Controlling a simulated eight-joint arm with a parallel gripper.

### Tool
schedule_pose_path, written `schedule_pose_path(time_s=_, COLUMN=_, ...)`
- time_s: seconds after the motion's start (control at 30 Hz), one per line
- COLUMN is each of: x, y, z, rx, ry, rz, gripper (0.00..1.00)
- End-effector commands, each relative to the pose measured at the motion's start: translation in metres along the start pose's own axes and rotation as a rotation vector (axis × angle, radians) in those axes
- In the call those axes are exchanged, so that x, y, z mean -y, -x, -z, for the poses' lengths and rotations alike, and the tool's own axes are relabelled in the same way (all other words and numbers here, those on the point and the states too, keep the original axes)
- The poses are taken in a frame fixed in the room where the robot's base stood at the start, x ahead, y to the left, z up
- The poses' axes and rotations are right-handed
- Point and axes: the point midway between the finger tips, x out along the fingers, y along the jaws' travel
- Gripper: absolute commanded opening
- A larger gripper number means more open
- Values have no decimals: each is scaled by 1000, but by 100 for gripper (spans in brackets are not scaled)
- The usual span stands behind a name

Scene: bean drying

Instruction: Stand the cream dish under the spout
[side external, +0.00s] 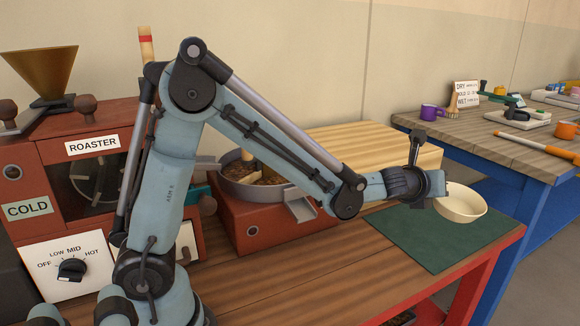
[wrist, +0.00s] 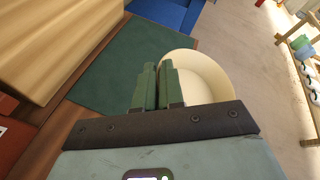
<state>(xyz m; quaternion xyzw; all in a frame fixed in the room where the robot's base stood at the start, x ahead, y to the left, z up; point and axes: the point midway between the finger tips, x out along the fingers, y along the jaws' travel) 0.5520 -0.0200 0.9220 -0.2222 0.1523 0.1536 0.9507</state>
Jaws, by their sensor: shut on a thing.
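The cream dish (side external: 463,206) is at the right end of the red bench, over the far right part of the green mat. My gripper (side external: 438,198) reaches it from the left and is shut on its near rim. In the wrist view, the green fingers (wrist: 157,78) meet the left rim of the dish (wrist: 212,72). The dish looks about upright and its visible inside looks empty. I cannot tell whether it touches the mat or hangs just above it. The grey metal spout (side external: 301,207) sticks out from the round pan's front, left of the dish and behind my arm.
The green mat (side external: 405,235) is otherwise bare. A pale wooden block (side external: 375,150) stands behind it. The red roaster (side external: 70,160) and the round pan (side external: 235,187) fill the left. Bare planks lie before the spout. A blue table (side external: 500,160) stands beyond the bench.

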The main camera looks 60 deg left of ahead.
Motion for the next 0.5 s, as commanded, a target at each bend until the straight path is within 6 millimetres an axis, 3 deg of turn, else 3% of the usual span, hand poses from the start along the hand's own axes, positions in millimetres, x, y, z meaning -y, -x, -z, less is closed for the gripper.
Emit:
schedule_pose_path(time_s=0.2, x=5, y=45, z=-31, rx=3, ry=3, rz=-9, gripper=0)
schedule_pose_path(time_s=0.5, x=-1, y=105, z=-60, rx=9, ry=10, rz=-25, gripper=0)
